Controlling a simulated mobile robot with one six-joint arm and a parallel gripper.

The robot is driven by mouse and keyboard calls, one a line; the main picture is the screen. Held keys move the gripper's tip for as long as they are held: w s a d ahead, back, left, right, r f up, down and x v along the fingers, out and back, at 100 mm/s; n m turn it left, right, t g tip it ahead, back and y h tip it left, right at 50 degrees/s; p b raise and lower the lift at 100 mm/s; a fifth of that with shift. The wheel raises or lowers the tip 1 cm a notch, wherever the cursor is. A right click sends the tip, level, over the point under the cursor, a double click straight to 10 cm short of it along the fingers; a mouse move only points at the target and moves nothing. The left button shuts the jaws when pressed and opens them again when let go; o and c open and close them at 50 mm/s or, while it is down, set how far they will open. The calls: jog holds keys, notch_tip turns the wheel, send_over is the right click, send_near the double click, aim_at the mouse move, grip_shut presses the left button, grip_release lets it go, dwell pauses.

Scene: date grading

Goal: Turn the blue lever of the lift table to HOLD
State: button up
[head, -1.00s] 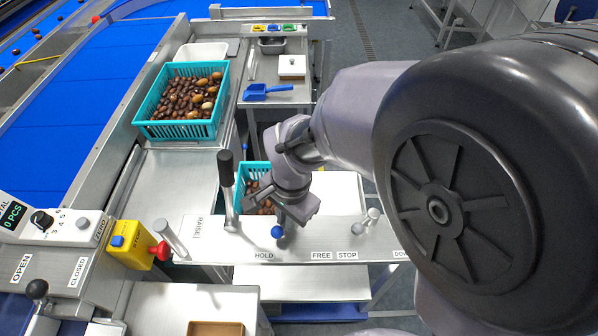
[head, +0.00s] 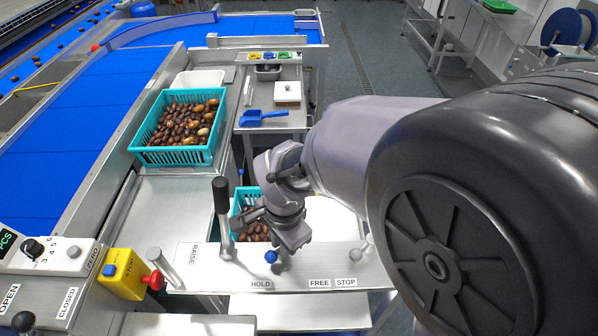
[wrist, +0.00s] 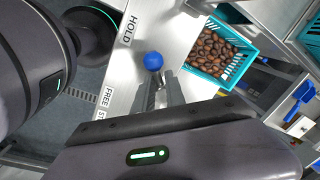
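The blue lever's round knob (head: 271,256) stands on the steel panel of the lift table (head: 225,275), behind the HOLD label (head: 261,284). It is nearer to HOLD than to FREE (head: 319,283). My gripper (head: 283,240) is just behind and to the right of the knob in the head view. In the wrist view the blue knob (wrist: 153,61) shows just past my fingertips (wrist: 160,83). The fingers show a narrow gap and look open. Whether they touch the lever is hard to tell, and its shaft is mostly hidden.
A black-handled lever (head: 222,200) stands upright left of the knob, near the RAISE label. A smaller metal post (head: 363,248) stands to the right. A teal crate of dates (head: 240,200) is behind the gripper. A yellow box with a red button (head: 125,272) is at left.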

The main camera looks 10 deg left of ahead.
jog(key=shift+o, duration=1.2)
jog(key=shift+d, duration=0.1)
notch_tip(320, 180, up, 17)
jog(key=s+d+p, duration=0.1)
jog(key=p, duration=0.4)
jog(key=shift+d+r+p, duration=0.15)
jog(key=shift+d+p, duration=0.1)
jog(key=shift+p, duration=0.15)
